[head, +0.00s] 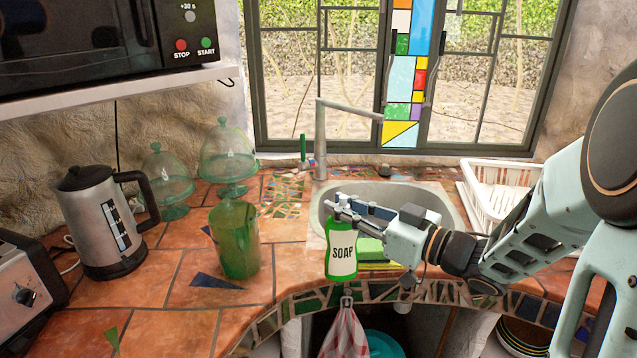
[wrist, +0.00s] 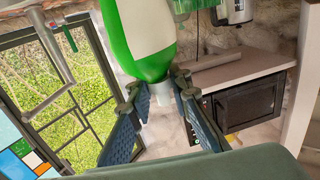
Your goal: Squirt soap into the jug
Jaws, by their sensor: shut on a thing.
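The green soap bottle (head: 341,262) with a white "SOAP" label is upright in the head view, in front of the sink near the counter's front edge. My gripper (head: 345,208) is shut on its top. In the wrist view, the pale neck of the bottle (wrist: 148,30) sits between my gripper's fingers (wrist: 160,90). Whether the bottle's base touches the counter is hard to tell. The jug (head: 236,245) is green and see-through, and stands upright on the tiles to the left of the bottle, apart from it.
A kettle (head: 100,225) and a toaster (head: 25,290) stand at the left. Two glass domes (head: 228,155) are behind the jug. The tap (head: 320,140) rises behind the sink. A white dish rack (head: 500,190) is at right. A towel (head: 345,335) hangs below the counter edge.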

